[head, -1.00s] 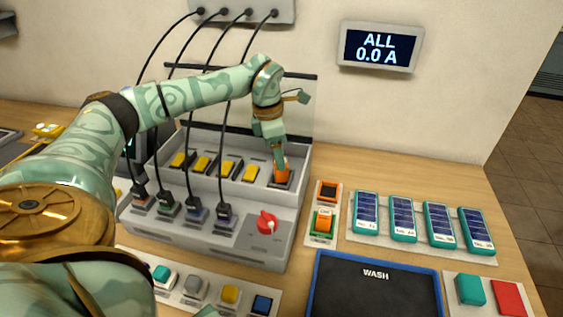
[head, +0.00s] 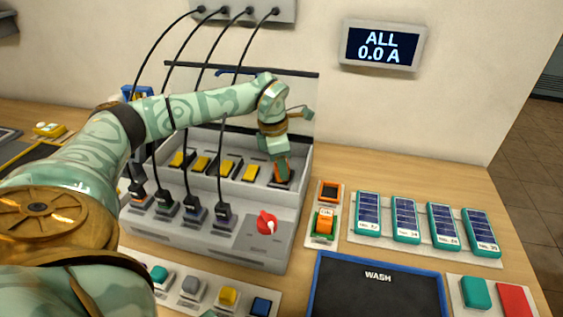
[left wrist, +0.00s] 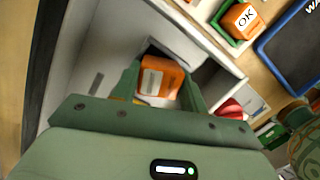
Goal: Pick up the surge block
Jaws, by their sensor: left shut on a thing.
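The surge block, an orange block (head: 281,172), is in the rightmost slot of the grey cabinet (head: 266,240), at the end of a row of yellow blocks. My left gripper (head: 281,165) points down over it and is shut on it. In the left wrist view the orange block (left wrist: 160,76), with a pale label, sits between the green fingers at the slot. The fingers hide much of it in the head view, and I cannot tell whether it is clear of the slot.
Another orange block (head: 325,223), marked OK, sits in a green holder right of the cabinet. An empty orange-framed holder (head: 329,190) is behind it. Black cables (head: 221,150) run to the cabinet's front-left plugs. A dark WASH tray (head: 375,300) is in front.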

